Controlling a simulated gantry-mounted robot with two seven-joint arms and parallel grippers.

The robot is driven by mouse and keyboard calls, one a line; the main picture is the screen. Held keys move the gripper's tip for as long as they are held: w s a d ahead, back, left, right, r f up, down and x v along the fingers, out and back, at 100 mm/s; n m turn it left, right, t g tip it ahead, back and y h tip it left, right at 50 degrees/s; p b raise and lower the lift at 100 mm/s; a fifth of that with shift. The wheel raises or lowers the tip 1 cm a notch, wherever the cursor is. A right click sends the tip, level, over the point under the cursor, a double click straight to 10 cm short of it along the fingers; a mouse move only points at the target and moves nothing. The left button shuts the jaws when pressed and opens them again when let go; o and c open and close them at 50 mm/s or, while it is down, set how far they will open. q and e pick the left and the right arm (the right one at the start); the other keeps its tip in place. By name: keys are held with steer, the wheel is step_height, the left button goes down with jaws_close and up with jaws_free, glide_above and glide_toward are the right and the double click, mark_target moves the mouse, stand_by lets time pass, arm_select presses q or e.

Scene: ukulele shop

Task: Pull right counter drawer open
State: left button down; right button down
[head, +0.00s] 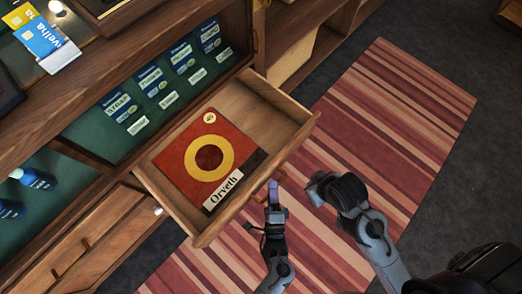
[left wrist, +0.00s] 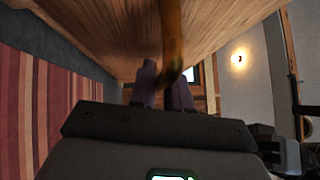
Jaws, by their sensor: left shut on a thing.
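The right counter drawer (head: 281,103) is pulled out from the wooden counter, and its inside shows. A red and yellow flat item labelled "Orveth" (head: 183,167) lies in it. A curved brown handle (head: 283,173) is on the drawer's front; it also shows in the left wrist view (left wrist: 171,35). My left gripper (head: 273,190) is at the drawer front with its purple fingers shut on this handle. In the left wrist view its fingers (left wrist: 165,88) are on both sides of the handle. A dark end of my other arm (head: 340,190) is to the right, apart from the drawer; its fingers cannot be made out.
A closed wooden drawer front (head: 75,250) is at the lower left. Labelled packs (head: 150,80) stand on the green shelf behind the open drawer. Cards (head: 47,42) lie on the counter top. A striped rug (head: 400,110) covers the clear floor in front.

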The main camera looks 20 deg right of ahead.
arm_select(q)
steer(key=shift+s+d, duration=0.5)
steer(key=shift+s, duration=0.4)
steer(key=c, duration=1.2)
jaws_free()
steer(key=shift+s, duration=0.1)
